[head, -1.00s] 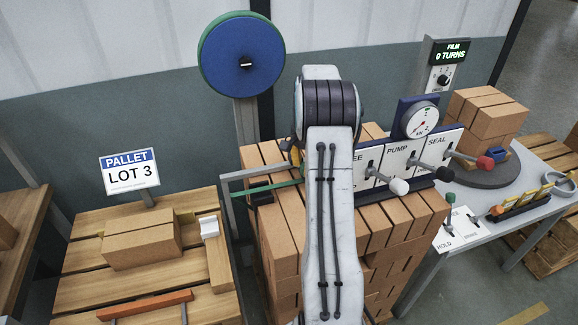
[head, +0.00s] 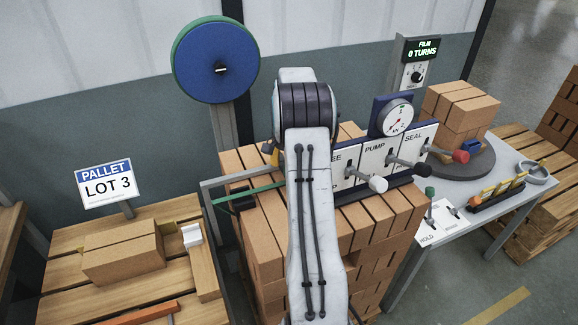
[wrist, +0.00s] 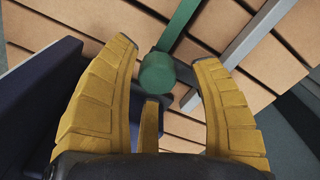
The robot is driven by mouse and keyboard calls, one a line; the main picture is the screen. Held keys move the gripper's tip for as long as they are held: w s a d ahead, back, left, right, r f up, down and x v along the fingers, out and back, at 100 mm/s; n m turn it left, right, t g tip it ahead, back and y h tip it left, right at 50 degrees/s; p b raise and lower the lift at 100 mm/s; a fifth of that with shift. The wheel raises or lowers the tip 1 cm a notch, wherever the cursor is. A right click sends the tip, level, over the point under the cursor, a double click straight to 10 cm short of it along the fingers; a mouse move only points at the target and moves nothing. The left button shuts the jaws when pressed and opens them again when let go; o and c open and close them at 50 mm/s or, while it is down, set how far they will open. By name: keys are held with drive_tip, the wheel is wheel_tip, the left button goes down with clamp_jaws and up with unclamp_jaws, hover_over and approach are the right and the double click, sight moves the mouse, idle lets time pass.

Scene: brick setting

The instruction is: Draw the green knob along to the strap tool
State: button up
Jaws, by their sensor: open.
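The green knob (wrist: 157,73) is a short cylinder at the end of a green strap (wrist: 181,24). In the wrist view it sits between the two yellow fingers of my open gripper (wrist: 165,52), with a gap on each side. In the head view my arm hides the knob; only the strap (head: 262,190) and a bit of yellow finger show. The strap tool (head: 390,165) stands right of my arm on the brick stack, with a gauge (head: 398,118), labelled plates and levers. Its dark blue side (wrist: 40,100) seems to fill the left of the wrist view.
A grey metal bar (wrist: 250,40) runs beside the strap in the wrist view. The brick stack (head: 375,225) lies below. A blue reel (head: 215,60) stands behind. At right is a grey table (head: 475,190) with a turntable and a second, lever-mounted green knob (head: 430,191).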

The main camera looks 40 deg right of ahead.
wheel_tip(320, 180, up, 12)
idle(0.7)
